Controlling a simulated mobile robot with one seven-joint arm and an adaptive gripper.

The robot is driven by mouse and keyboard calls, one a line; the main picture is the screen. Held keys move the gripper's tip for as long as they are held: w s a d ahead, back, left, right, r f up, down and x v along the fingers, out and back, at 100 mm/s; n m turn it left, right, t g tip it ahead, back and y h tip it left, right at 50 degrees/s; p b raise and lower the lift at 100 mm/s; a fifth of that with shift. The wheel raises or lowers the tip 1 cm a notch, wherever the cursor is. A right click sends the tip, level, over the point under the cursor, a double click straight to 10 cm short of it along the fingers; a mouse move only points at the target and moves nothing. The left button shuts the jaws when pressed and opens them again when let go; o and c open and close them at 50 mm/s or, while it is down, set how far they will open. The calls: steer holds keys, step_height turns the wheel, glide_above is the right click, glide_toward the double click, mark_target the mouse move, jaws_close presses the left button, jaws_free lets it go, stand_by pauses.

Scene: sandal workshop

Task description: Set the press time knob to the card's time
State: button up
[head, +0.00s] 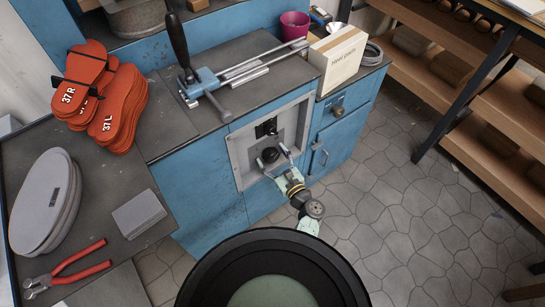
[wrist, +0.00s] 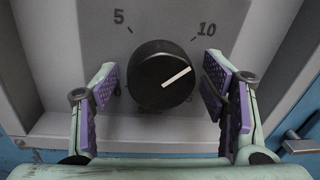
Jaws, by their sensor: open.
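The black press time knob (wrist: 160,78) sits on a grey panel (wrist: 60,45) in the wrist view. Its white line points to the upper right, a little clockwise of the tick for 10. I cannot make out a card giving a time.
Above the knob is another dark fitting (head: 266,128). Wooden shelves (head: 440,100) stand at the right; the floor between is clear.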

steer(key=v, duration=0.7)
steer(key=shift+s, duration=0.25)
steer(key=shift+d, duration=0.15)
stand_by(0.3)
